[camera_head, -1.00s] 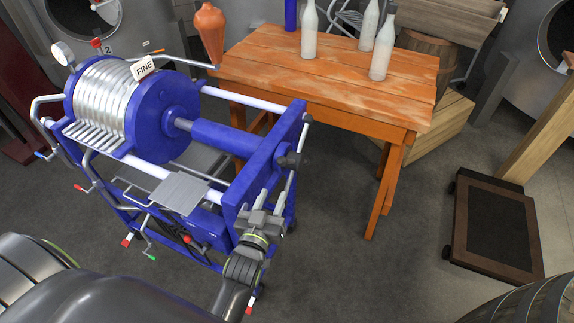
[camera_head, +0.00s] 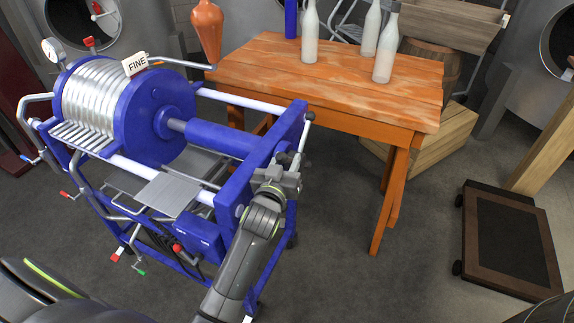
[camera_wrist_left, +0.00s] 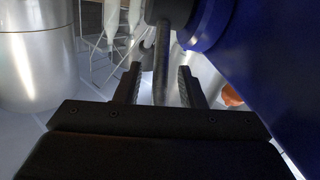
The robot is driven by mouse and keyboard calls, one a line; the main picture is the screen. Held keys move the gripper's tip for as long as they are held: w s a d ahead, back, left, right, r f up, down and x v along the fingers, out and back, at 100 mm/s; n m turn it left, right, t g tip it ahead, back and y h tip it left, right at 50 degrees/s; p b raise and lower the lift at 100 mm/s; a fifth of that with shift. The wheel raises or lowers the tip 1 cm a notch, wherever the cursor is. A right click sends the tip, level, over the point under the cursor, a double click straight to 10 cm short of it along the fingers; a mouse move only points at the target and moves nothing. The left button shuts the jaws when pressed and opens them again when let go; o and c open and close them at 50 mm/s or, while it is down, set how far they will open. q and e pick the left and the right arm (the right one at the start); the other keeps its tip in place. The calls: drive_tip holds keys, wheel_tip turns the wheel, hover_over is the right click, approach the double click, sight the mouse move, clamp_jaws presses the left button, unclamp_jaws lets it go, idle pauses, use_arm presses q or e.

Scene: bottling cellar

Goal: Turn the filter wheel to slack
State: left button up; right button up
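The blue filter press (camera_head: 230,137) stands at the left, with silver plates at its far end and a blue end frame nearest me. Its wheel shows as a thin silver bar (camera_head: 304,138) with a dark knob on top, at the outer side of the end frame. The lower part of the wheel is hidden by my gripper. My left gripper (camera_head: 286,172) is at the bar's lower part. In the left wrist view, its two black fingers (camera_wrist_left: 160,88) are apart, with a grey bar (camera_wrist_left: 163,55) between them and gaps visible beside it. My right gripper is not in view.
An orange table (camera_head: 325,75) with several bottles stands behind the press. A dark wheeled platform (camera_head: 511,243) is at the right. Floor between table and platform is clear.

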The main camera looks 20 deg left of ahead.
use_arm(q)
drive_tip(key=shift+w, duration=0.45)
clamp_jaws()
